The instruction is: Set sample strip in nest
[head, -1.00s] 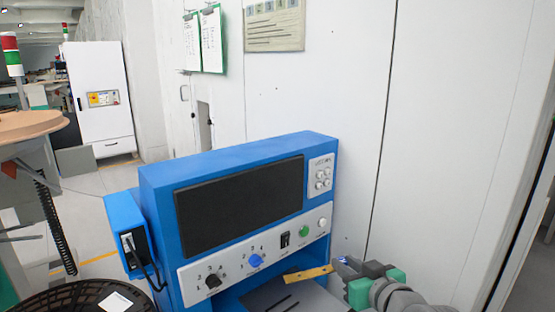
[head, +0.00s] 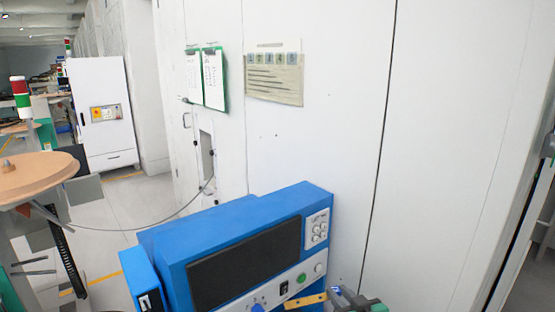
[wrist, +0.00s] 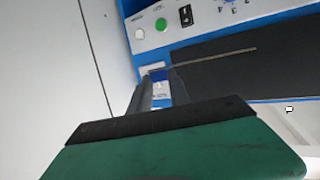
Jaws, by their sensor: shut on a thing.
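My gripper (head: 335,297) is shut on one end of the sample strip (head: 306,301), a thin yellow-orange bar pointing left. The strip is held in the air in front of the blue machine's control panel, below the green button in the head view. In the wrist view my gripper (wrist: 158,80) shows from behind, and the strip (wrist: 215,58) is seen edge-on as a thin line crossing the dark screen. The nest is not in view in either current frame; the machine's lower part is cut off.
The blue machine (head: 160,240) carries a dark screen (head: 245,264) and a white control panel (head: 313,272). A white wall (head: 330,130) stands close behind it. A thin cable hangs across the aisle behind the machine.

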